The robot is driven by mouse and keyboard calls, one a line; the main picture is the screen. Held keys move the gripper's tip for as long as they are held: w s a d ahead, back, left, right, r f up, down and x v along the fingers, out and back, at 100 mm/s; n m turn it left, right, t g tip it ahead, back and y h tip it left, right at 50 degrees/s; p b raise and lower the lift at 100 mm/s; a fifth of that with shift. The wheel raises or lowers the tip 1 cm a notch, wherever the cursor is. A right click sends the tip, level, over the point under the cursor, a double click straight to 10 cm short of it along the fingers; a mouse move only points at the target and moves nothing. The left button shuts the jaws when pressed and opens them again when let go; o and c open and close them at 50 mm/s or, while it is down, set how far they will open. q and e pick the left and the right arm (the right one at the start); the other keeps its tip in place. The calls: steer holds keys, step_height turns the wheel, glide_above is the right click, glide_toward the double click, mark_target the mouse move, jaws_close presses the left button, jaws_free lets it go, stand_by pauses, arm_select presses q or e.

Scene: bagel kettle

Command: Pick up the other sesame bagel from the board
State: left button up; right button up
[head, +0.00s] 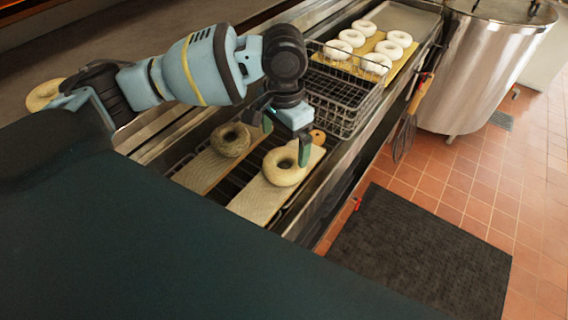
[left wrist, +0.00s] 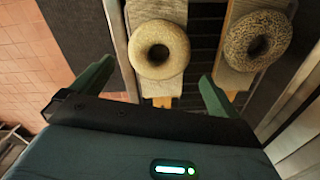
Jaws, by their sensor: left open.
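A pale tan bagel with fine specks (head: 283,174) lies on the nearer wooden board (head: 250,203); it also shows in the left wrist view (left wrist: 140,50). A darker, heavily speckled bagel (head: 231,140) lies on a second board (head: 203,172) to its left; in the left wrist view this bagel (left wrist: 240,38) is at the right. My left gripper (head: 286,137) is open and empty above the nearer board. In the left wrist view its fingers (left wrist: 156,76) are spread, with the pale bagel lying ahead between their lines. Contact is not visible. My right gripper is not in view.
A wire basket (head: 345,101) stands just behind the gripper. Behind it, several pale bagels (head: 352,37) lie on a yellow board (head: 398,60). A metal kettle (head: 487,65) stands at the upper right. Another bagel (head: 44,95) is at the far left. A dark mat (head: 420,250) covers some floor.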

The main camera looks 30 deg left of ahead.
mark_target(284, 158)
arm_select(q)
steer(key=shift+f, duration=3.25)
steer(key=c, duration=0.7)
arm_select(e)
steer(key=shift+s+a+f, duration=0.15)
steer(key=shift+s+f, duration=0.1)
arm_select(q)
steer(key=shift+r, duration=0.15)
steer(key=shift+r, duration=0.55)
step_height(284, 158, up, 2)
steer(key=shift+r, duration=0.25)
steer(key=s+d+r, duration=0.1)
steer(key=s+d, duration=0.7)
steer(key=d, duration=0.5)
steer(key=shift+s+d+p, duration=0.15)
steer(key=shift+d+p, duration=0.2)
steer(key=shift+d, duration=0.05)
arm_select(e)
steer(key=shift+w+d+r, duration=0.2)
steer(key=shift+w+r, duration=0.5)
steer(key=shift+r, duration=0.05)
